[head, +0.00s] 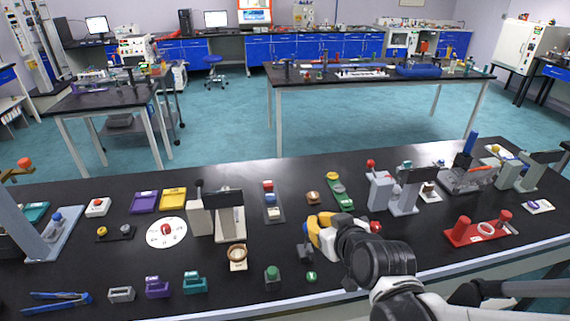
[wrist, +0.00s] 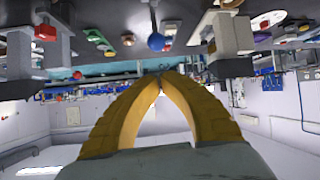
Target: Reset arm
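My gripper (head: 309,228) is over the front middle of the black bench (head: 120,258), with my arm reaching in from the lower right. In the wrist view the two yellow fingers of my gripper (wrist: 160,78) curve together and meet at their tips, with nothing visible between them. The wrist view is upside down, with the bench top along its upper edge and the room's wall and ceiling below. The fingers point out across the room rather than down at the bench.
A grey device with a dark screen (head: 228,212) stands left of my gripper, and another (head: 395,190) stands to its right. A red stand (head: 478,232) is farther right. A green-topped button block (head: 272,278) sits near the front edge. Small items crowd the bench.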

